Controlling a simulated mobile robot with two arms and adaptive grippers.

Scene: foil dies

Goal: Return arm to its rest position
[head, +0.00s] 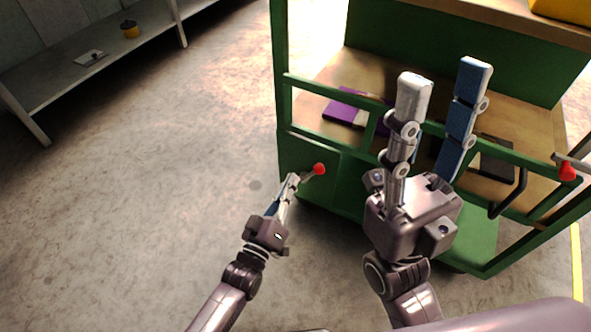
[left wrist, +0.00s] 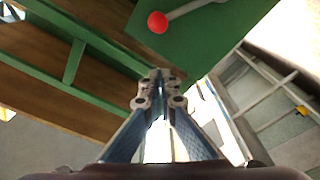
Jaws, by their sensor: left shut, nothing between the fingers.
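My left gripper (head: 293,181) is low, in front of the green cart's panel. Its fingers are together and empty; in the left wrist view the fingertips (left wrist: 160,78) meet. A lever with a red ball knob (head: 319,169) is just beyond the fingertips. In the left wrist view the red knob (left wrist: 157,22) is above the fingertips, with a visible gap. My right gripper (head: 443,80) is raised in front of the cart, its two fingers well apart, with nothing seen between them.
The green cart (head: 310,160) has a wooden deck holding a purple item (head: 343,108) and a dark flat item (head: 497,158). A second red knob (head: 567,171) is at its right. A grey shelf (head: 60,85) stands at upper left. The floor (head: 150,180) at left is clear.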

